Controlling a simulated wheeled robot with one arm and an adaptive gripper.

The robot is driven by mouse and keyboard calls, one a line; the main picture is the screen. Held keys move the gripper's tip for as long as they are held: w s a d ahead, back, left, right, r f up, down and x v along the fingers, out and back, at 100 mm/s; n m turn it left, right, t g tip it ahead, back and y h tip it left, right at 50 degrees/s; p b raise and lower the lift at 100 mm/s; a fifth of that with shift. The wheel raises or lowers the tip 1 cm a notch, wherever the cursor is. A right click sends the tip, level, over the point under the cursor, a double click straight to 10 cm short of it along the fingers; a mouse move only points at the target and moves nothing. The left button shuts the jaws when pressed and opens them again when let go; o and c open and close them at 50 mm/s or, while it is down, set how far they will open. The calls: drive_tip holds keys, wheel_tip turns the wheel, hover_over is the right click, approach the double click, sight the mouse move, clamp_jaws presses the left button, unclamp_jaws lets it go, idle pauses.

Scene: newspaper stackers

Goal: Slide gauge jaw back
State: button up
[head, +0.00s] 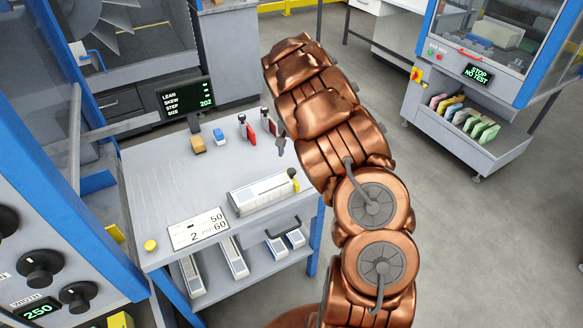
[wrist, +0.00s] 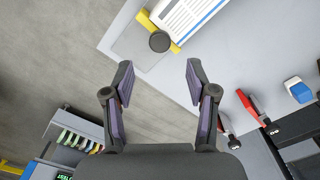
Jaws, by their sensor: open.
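The gauge (head: 262,194) is a long white ruled block on the grey bench top, with a yellow jaw (head: 293,179) and dark knob at its right end. In the wrist view the gauge (wrist: 190,14) is cut off by the top edge. Its yellow jaw (wrist: 146,21) and round black knob (wrist: 159,41) show beyond my fingertips. My gripper (wrist: 160,73) is open and empty, apart from the jaw. In the head view, a dark part of my gripper (head: 281,146) shows beside my arm above the bench's right edge; the rest is hidden.
The bench (head: 160,170) also holds a tan block (head: 198,145), a blue-and-white block (head: 220,136), red-handled tools (head: 248,130), a screen (head: 186,100) and a number card (head: 198,229). A cabinet with a rack of coloured bundles (head: 465,115) stands right. Open floor lies between.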

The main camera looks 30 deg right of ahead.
sight(291, 170)
drive_tip(key=shift+f+p, duration=1.2)
drive_tip(key=shift+f, duration=2.55)
clamp_jaws()
